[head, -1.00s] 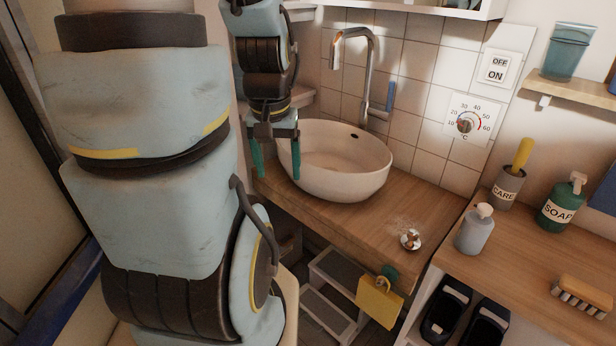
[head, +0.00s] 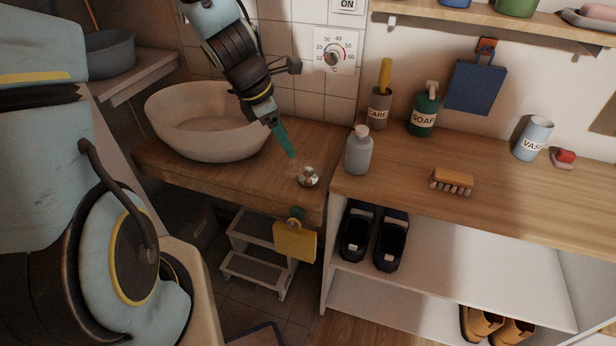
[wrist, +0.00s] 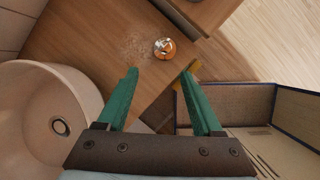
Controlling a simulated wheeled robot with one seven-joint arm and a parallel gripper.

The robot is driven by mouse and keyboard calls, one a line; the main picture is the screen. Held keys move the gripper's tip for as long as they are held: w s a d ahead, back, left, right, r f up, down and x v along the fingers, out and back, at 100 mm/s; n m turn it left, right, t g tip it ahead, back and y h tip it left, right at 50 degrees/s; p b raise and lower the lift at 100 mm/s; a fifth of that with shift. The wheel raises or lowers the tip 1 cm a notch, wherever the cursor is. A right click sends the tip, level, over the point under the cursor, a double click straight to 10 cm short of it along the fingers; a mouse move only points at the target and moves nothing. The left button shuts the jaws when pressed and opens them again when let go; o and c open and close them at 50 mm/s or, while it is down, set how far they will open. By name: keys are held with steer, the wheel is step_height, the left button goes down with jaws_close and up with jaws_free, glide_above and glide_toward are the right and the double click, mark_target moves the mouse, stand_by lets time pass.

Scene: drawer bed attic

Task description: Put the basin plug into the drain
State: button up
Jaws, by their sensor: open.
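The basin plug (head: 307,176), a small shiny metal piece, sits on the wooden counter near its right front corner. It also shows in the wrist view (wrist: 164,48), ahead of the fingertips. The white basin (head: 165,128) stands on the counter to the left. Its drain (wrist: 60,127), a dark round hole with a metal ring, shows in the wrist view. My gripper (head: 290,152) is above the counter beside the plug, fingers pointing down toward it. In the wrist view its green fingers (wrist: 160,80) are spread apart with nothing between them.
The wooden counter (head: 230,175) is bare around the plug. A grey bottle (head: 358,152) stands close to the right on a shelf unit, with a soap bottle (head: 423,115) and a brush (head: 452,181). A yellow cloth (head: 294,241) hangs at the counter front above a step stool (head: 250,262).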

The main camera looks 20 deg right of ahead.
steer(key=d+n, duration=0.2)
glide_above(308, 169)
steer(key=a, duration=0.1)
step_height(308, 169, down, 6)
steer(key=shift+a+r+b, duration=0.15)
steer(key=shift+b, duration=0.2)
steer(key=shift+a+p+x, duration=0.15)
steer(key=shift+x, duration=1.2)
steer(key=shift+a+p+x, duration=0.1)
steer(key=shift+p+x, duration=0.05)
steer(key=shift+x, duration=1.2)
steer(key=shift+s, duration=0.1)
steer(key=shift+c, duration=0.2)
jaws_close()
